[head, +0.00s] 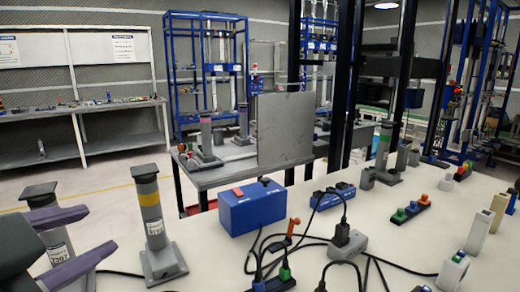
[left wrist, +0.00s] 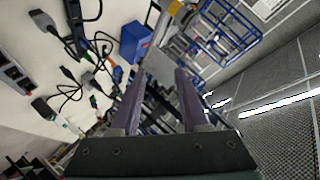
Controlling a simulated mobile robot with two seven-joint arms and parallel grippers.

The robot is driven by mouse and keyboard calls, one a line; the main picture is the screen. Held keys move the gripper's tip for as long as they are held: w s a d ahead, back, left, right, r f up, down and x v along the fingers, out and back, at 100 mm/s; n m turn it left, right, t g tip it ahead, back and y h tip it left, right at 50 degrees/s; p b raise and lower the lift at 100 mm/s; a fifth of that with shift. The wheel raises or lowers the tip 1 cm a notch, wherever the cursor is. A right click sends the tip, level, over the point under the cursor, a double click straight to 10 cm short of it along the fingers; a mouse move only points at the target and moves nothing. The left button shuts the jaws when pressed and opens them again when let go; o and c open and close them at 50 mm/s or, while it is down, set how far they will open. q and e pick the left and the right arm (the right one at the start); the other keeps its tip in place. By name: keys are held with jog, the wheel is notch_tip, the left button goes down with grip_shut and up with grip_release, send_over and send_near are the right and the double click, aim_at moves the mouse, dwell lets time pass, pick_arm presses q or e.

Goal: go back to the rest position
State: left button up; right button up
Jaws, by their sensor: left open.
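My left gripper (head: 101,228) is at the lower left of the head view. Its two purple fingers are apart with nothing between them. In the left wrist view the same fingers (left wrist: 160,75) point away from the camera, open and empty. They are in front of the grey posts at the left end of the white table (head: 205,264). My right gripper shows in neither view.
Two grey posts, one with a yellow band (head: 151,206) and one further left (head: 42,198), stand close to my left gripper. A blue box (head: 252,210) sits mid-table among black cables. Small connectors and blocks crowd the right side. A grey workbench (head: 225,173) stands behind.

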pick_arm(q)
jog(key=s+a+f+n+g+p, duration=0.1)
jog(key=s+f+n+g+p, duration=0.3)
jog(key=s, duration=0.5)
jog(key=s+f+n+g+p, duration=0.2)
jog(key=s+n+g, duration=0.3)
jog(key=s, duration=0.5)
notch_tip(320, 180, up, 34)
jog(key=m+p, duration=0.1)
jog(key=p, duration=3.3)
jog(key=shift+w+r+g, duration=0.25)
jog(key=shift+w+g, duration=0.15)
jog(key=shift+w, duration=0.05)
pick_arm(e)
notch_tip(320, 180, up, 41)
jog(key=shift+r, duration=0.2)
pick_arm(q)
jog(key=shift+a, duration=0.1)
